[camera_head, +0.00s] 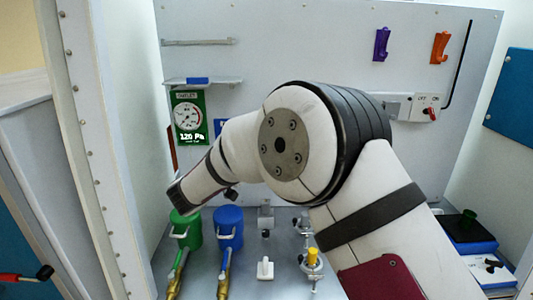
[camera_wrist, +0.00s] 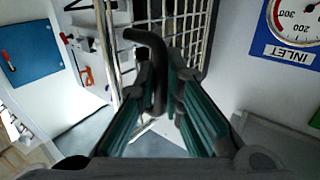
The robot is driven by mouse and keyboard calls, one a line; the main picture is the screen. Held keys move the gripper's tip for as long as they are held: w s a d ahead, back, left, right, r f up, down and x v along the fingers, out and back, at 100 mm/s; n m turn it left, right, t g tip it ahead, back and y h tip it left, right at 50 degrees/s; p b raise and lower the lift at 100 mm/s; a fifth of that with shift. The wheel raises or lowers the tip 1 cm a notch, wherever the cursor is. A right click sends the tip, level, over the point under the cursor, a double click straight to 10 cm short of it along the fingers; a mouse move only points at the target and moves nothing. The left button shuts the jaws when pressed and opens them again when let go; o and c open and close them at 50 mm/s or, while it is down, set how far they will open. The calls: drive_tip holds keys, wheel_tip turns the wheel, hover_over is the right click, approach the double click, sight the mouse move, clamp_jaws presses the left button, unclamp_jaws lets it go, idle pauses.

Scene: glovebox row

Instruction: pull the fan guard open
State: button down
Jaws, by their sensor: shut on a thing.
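The fan guard (camera_wrist: 198,42) shows in the wrist view as a pale wire grille standing at a slant behind my fingers. A dark bent handle (camera_wrist: 150,40) is in front of the grille and runs down between the fingers. My gripper (camera_wrist: 166,82), with teal finger pads, is shut on this handle. In the head view my arm reaches to the left side, and I cannot make out the fingers or the guard there.
In the head view a green gauge panel (camera_head: 188,118) is on the back wall above my wrist. A green canister (camera_head: 186,229) and a blue canister (camera_head: 228,228) stand below it. A yellow-topped valve (camera_head: 313,258) is beside my arm. A white post (camera_head: 91,140) stands at left.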

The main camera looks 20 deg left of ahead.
drive_tip(key=shift+a, duration=0.25)
drive_tip(key=c, duration=2)
unclamp_jaws()
drive_tip(key=shift+o, duration=0.2)
drive_tip(key=v, duration=1.2)
